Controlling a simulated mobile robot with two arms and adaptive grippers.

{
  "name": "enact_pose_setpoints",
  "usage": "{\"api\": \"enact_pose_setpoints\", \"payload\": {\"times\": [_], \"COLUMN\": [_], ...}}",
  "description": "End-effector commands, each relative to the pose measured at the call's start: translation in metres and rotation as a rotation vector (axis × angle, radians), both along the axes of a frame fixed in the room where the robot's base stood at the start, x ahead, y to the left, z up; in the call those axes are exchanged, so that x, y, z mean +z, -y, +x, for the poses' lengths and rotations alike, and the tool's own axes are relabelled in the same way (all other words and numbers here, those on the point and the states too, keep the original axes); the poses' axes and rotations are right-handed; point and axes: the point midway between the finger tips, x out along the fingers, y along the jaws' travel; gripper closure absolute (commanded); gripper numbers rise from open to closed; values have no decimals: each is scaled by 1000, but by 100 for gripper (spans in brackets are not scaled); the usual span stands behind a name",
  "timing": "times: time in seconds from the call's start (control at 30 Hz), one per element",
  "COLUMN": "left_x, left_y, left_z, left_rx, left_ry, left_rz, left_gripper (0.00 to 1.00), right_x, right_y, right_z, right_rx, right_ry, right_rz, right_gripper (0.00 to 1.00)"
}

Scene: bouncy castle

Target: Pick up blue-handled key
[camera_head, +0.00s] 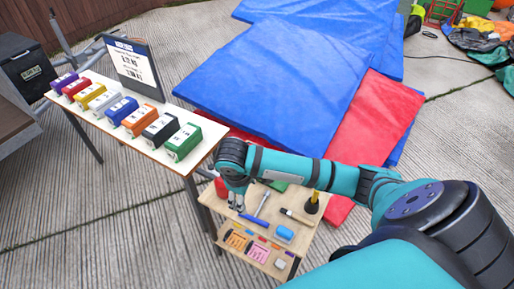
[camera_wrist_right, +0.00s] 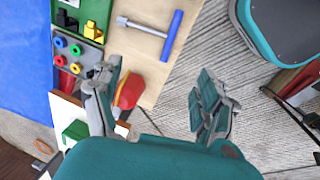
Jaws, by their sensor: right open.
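The blue-handled key is a T-shaped tool with a blue crossbar handle (camera_head: 254,220) and a grey shaft (camera_head: 262,204). It lies flat on the small wooden table (camera_head: 213,222). It also shows in the right wrist view, with the handle (camera_wrist_right: 172,35) at the top centre and the shaft pointing left. My right gripper (camera_head: 236,203) is above the table's left part, just left of the key. In the wrist view the right gripper (camera_wrist_right: 158,108) has its fingers wide apart, with the key beyond them, not between them. My left gripper is not in view.
A green tray (camera_wrist_right: 92,14), a grey plate with coloured rings (camera_wrist_right: 78,48) and a red-and-yellow object (camera_wrist_right: 131,90) lie near the gripper. A brush (camera_head: 297,216) and a blue object (camera_head: 285,233) lie right of the key. A table with coloured boxes (camera_head: 183,142) stands left.

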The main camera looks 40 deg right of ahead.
Motion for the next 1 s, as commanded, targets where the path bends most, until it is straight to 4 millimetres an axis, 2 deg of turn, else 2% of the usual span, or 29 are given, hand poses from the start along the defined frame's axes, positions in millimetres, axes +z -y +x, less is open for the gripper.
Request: {"api": "enact_pose_setpoints", "payload": {"times": [0.1, 0.4, 0.67, 1.0], "left_x": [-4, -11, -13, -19], "left_y": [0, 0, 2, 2], "left_z": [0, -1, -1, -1], "left_rx": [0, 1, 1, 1], "left_ry": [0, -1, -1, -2], "left_rz": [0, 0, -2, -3], "left_gripper": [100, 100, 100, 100], "right_x": [-29, -88, -107, -152], "right_y": [5, 15, 19, 24], "right_z": [1, 7, 10, 16], "right_rx": [-2, 0, 1, 1], "right_ry": [-6, -3, -1, -1], "right_rz": [-1, 1, 1, 1], "right_gripper": [24, 24, 24, 24]}}
